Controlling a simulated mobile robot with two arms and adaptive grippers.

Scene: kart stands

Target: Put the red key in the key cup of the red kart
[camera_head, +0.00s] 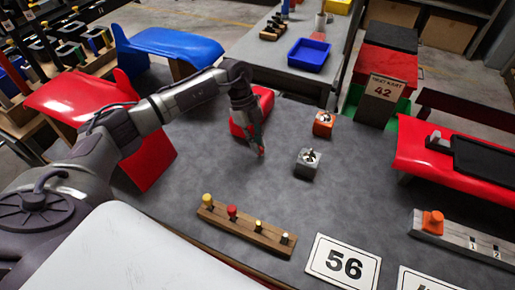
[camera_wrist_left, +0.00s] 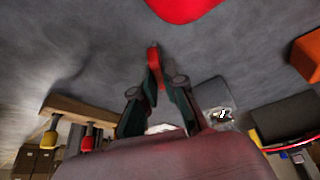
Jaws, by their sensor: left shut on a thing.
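My left gripper (camera_head: 260,150) is low over the grey table, pointing down. It is shut on a slim red piece, apparently the red key (camera_wrist_left: 153,58), which shows between its fingertips in the left wrist view. A glossy red block (camera_head: 266,100) stands just behind the gripper and is partly hidden by it; its top cannot be made out. An orange cube (camera_head: 323,124) and a grey cube (camera_head: 308,163), each with a round cup on top, stand to the right of the gripper. My right gripper is in neither view.
A wooden rack (camera_head: 245,229) with several coloured knobs lies at the table's front. A white "56" card (camera_head: 342,262) is beside it. Red panels stand left and right, a blue one (camera_head: 170,45) at the back left.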

